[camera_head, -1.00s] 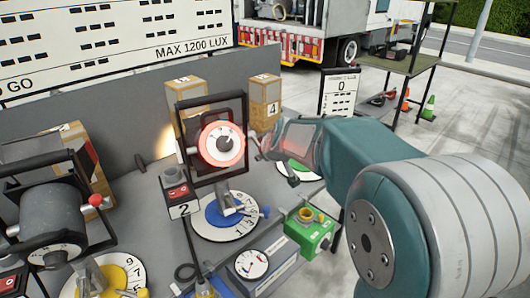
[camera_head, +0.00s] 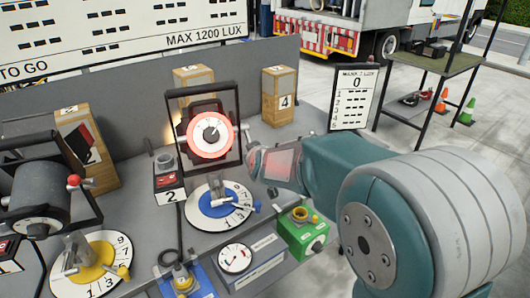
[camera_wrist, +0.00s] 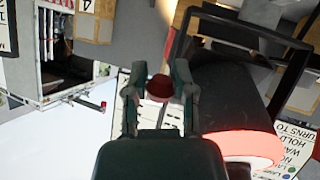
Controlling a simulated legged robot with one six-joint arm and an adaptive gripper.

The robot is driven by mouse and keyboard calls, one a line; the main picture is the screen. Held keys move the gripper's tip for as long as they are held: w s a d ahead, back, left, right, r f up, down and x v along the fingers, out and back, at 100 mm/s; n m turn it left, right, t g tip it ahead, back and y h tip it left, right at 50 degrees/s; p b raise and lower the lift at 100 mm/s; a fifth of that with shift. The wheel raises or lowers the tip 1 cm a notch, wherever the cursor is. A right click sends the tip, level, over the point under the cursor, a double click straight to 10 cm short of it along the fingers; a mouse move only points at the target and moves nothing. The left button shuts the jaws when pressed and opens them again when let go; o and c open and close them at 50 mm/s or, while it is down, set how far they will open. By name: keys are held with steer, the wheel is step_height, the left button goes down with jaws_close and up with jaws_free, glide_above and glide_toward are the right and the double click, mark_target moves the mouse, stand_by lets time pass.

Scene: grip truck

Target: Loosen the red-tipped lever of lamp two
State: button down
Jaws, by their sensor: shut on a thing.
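Lamp two (camera_head: 210,132) stands in a dark frame behind the label 2, with a glowing red ring on its white dial. Below it is a blue-centred numbered disc (camera_head: 219,203). My gripper (camera_head: 254,160) is at the right side of the lamp's frame, and its fingertips are hard to make out there. In the wrist view my gripper (camera_wrist: 158,92) has its two fingers closed around the red tip (camera_wrist: 160,87) of a lever. The lever's rod is mostly hidden. The lamp's dark body (camera_wrist: 233,97) and glowing rim show to the right.
Another lamp (camera_head: 45,197) with a red-tipped lever stands at the left. A box marked 4 (camera_head: 279,95) stands behind. A grey panel closes the back.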

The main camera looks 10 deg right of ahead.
steer(key=shift+a+f, duration=0.2)
steer(key=shift+f, duration=0.35)
steer(key=shift+d, duration=0.1)
steer(key=c, duration=0.6)
jaws_free()
steer(key=shift+w, duration=0.1)
steer(key=shift+o, duration=0.8)
steer(key=shift+r, duration=0.1)
steer(key=v, duration=1.1)
steer(key=shift+s+a, duration=0.2)
steer(key=shift+s, duration=0.15)
steer(key=shift+r, duration=0.1)
